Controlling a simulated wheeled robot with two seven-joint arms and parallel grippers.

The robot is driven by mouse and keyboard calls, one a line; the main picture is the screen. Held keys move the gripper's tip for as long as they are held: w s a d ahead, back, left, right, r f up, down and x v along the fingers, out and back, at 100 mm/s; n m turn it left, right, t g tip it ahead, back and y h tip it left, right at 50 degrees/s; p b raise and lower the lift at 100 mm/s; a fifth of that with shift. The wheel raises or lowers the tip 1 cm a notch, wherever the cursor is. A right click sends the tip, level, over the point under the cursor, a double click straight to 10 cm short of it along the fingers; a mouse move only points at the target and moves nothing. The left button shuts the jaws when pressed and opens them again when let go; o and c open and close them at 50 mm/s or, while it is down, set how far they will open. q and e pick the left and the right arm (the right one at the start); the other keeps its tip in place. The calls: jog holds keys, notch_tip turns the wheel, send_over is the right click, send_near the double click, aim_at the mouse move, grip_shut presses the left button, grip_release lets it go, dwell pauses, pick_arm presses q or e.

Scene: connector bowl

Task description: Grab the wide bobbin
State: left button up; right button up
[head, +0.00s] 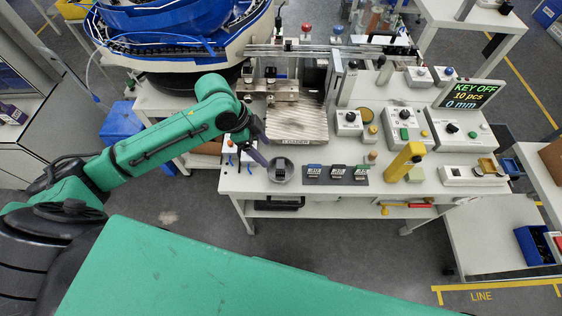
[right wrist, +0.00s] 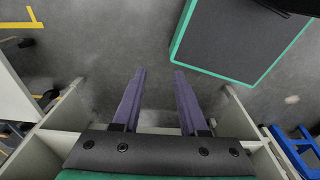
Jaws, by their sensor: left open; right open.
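I cannot pick out the wide bobbin for certain in either view. A small grey bowl (head: 280,175) with dark pieces in it stands at the front left of the workbench (head: 235,183). My left gripper (head: 259,152) is open in the head view, its purple fingers pointing down just left of the bowl's rim. Whether a finger touches the rim I cannot tell. My right gripper (right wrist: 159,73) shows only in the right wrist view, open and empty, with the floor beyond its fingers.
A dark strip with several labelled pads (head: 336,175) lies right of the bowl. A yellow post (head: 404,162) stands farther right, near control boxes (head: 348,122). A ribbed loader plate (head: 297,122) lies behind. Open floor (head: 330,235) shows before the bench.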

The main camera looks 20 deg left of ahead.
aim_at(277, 164)
pick_arm(q)
jog(key=x, duration=0.3)
jog(key=p+x, duration=0.1)
jog(key=x, duration=0.1)
jog(key=p+x, duration=0.1)
jog(key=x, duration=0.2)
jog(key=shift+w+a+f, duration=0.2)
jog(key=shift+w+f, duration=0.2)
jog(key=shift+s+d, duration=0.1)
jog(key=c, duration=0.3)
jog(key=shift+f, duration=0.1)
grip_shut()
pick_arm(e)
jog(key=shift+w+d+r, duration=0.1)
jog(key=shift+w+r, duration=0.1)
jog(key=shift+r, duration=1)
